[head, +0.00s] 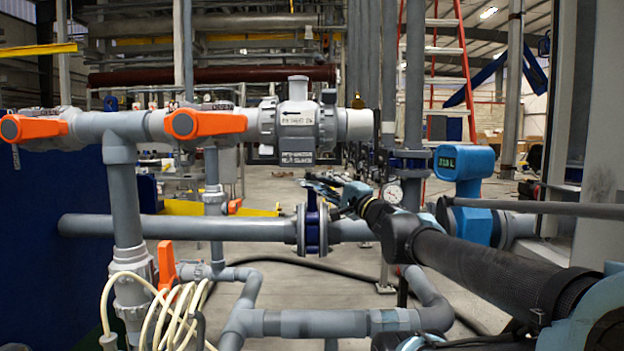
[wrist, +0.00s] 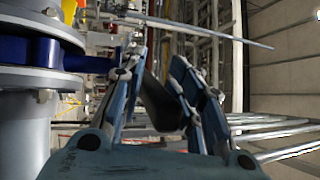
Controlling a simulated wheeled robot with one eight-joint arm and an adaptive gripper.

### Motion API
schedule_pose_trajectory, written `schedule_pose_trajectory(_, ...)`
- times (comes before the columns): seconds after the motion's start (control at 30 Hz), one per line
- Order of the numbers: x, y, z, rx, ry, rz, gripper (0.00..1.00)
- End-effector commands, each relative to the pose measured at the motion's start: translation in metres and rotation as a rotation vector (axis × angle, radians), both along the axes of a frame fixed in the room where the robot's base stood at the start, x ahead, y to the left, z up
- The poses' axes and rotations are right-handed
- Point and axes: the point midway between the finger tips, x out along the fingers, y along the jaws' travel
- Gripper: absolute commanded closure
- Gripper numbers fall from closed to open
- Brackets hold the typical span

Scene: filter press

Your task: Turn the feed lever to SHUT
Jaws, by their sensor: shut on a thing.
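A dark blue butterfly valve (head: 312,228) sits in the grey horizontal pipe at the middle of the head view. Its blue body (wrist: 32,52) fills the left of the wrist view, with a blue lever (wrist: 88,65) reaching from it toward my fingers. My gripper (head: 345,197) is just right of the valve's neck, at the end of my arm coming from the lower right. In the wrist view my gripper (wrist: 158,72) has its fingers on either side of a dark handle part of the lever. The fingers partly hide the grip. No SHUT mark is readable.
Orange-handled valves (head: 205,124) sit on the upper grey pipe. A pressure gauge (head: 392,193) and a blue meter (head: 465,163) stand right of the valve. A coiled cream hose (head: 178,315) hangs at lower left.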

Motion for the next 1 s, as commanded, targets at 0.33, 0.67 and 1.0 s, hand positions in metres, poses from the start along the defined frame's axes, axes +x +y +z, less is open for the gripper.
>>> schedule_pose_trajectory(0.33, -0.004, 0.016, -0.001, 0.000, 0.000, 0.004, 0.85)
schedule_pose_trajectory(0.67, -0.005, 0.026, 0.000, 0.000, -0.001, 0.004, 0.86)
schedule_pose_trajectory(1.0, -0.005, 0.037, -0.001, -0.001, 0.001, 0.001, 0.88)
